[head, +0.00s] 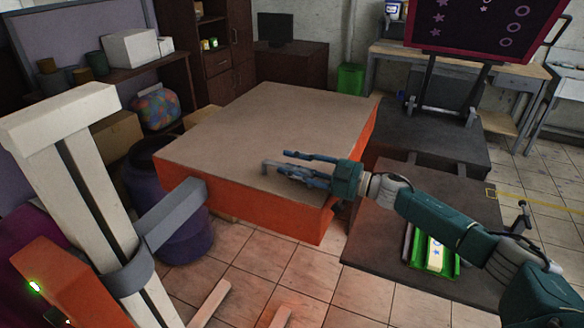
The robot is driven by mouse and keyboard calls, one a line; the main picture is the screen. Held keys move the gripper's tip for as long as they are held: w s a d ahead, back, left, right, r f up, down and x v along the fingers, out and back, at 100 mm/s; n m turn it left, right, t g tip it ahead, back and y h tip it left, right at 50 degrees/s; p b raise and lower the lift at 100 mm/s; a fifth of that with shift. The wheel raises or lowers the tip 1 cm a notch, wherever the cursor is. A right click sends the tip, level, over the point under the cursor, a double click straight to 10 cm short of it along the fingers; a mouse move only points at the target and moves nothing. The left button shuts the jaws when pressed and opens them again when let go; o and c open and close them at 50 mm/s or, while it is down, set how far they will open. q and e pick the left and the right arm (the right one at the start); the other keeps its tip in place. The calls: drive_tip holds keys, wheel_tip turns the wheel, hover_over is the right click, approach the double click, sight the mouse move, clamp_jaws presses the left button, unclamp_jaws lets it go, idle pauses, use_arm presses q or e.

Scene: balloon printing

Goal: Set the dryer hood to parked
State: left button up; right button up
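What I take to be the dryer hood (255,115) is a large, low box in the head view, with a grey-brown top and orange sides. A grey bracket arm (172,217) joins its near left corner to a pale upright post (75,185). My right gripper (281,162) reaches in from the right over the hood's near right part. Its fingers look spread, with a gap between them. A small grey bar at the fingertips may be a handle or a finger part; I cannot tell whether they touch. My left gripper is not in view.
Dark platforms (428,143) stand right of the hood, one with a green tray (457,266) beneath my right arm. A purple barrel (175,215) is close to the hood's left. An orange unit (75,275) with a green light is at lower left. Tiled floor shows in front.

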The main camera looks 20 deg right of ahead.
drive_tip(key=shift+a+f, duration=0.1)
drive_tip(key=shift+f, duration=0.05)
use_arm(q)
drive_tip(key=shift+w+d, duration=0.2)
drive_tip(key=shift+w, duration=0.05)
use_arm(e)
drive_tip(key=v, duration=1.2)
